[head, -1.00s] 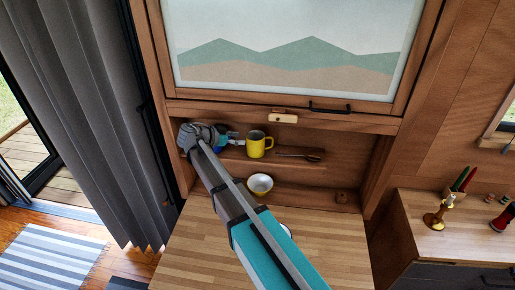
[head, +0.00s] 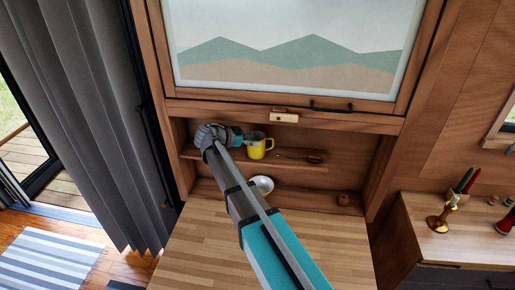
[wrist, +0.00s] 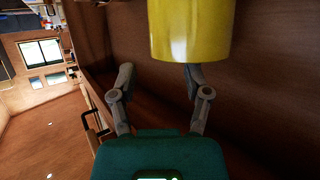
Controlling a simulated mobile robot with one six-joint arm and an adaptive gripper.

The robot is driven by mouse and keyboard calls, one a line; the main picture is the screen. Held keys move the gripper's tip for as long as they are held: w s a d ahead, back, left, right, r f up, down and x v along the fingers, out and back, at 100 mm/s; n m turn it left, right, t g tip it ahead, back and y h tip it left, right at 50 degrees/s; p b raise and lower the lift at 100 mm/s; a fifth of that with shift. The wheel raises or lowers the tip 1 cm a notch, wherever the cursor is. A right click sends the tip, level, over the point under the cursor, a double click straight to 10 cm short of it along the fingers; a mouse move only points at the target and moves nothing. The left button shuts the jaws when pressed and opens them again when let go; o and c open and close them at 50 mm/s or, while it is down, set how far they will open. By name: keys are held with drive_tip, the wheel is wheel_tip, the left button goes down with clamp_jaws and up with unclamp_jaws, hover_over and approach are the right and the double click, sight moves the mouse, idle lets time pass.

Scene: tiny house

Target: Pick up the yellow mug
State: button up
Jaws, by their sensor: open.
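The yellow mug (head: 257,150) stands on the upper shelf of the wooden niche, with a grey-looking interior. In the wrist view its yellow side (wrist: 190,30) fills the top middle, cut off by the frame edge. My gripper (wrist: 160,72) is open, with its two fingers apart and nothing between them. The mug lies just ahead of the fingertips, more toward the right finger; I cannot tell whether they touch. In the head view my gripper is close at the mug's left side and hides part of it.
A wooden spoon (head: 300,156) lies on the shelf right of the mug. A bowl (head: 263,184) sits below, partly behind my arm. A small brown object (head: 343,199) stands at the lower right. A framed panel (head: 290,55) is above; the wooden counter (head: 330,240) in front is largely clear.

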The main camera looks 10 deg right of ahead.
sight(264, 140)
drive_tip(key=shift+b+x, duration=0.75)
drive_tip(key=shift+x, duration=1.45)
drive_tip(key=shift+f, duration=0.15)
clamp_jaws()
